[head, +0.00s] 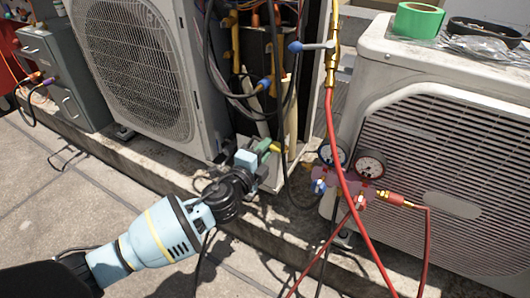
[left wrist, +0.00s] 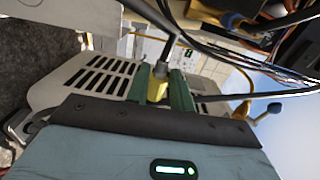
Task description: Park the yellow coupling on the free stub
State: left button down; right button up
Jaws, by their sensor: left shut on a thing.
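My left gripper (head: 266,152) reaches in from the lower left, its green fingers in front of the left condenser's right edge. In the left wrist view, the fingers (left wrist: 160,90) are closed on the yellow coupling (left wrist: 157,91), with a grey fitting and a dark hose beyond it. In the head view, only a small yellow bit of the coupling (head: 276,148) shows at the fingertips. I cannot pick out the free stub; hoses and the gripper cover much of that area. My right gripper is not in view.
A gauge manifold (head: 350,180) with red hoses hangs right of my gripper, before the right condenser (head: 440,150). The left condenser (head: 140,70) stands behind. Black hoses (head: 215,60) loop down between them. Green tape (head: 418,20) lies on top at right.

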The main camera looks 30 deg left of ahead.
pick_arm(q)
jog(key=shift+s+a+f+t, duration=0.15)
jog(key=shift+a+f, duration=0.1)
jog(key=shift+f, duration=0.3)
jog(key=shift+s+a+f+t, duration=0.15)
jog(key=shift+a+f, duration=0.1)
jog(key=shift+f, duration=0.3)
jog(key=shift+w+d, duration=0.1)
jog(key=shift+d, duration=2.2)
jog(key=shift+d, duration=1.45)
dwell(0.7)
jog(key=c, duration=1.1)
grip_release()
jog(key=shift+c, duration=0.2)
jog(key=shift+a, duration=0.1)
jog(key=a, duration=0.7)
jog(key=shift+a, duration=0.2)
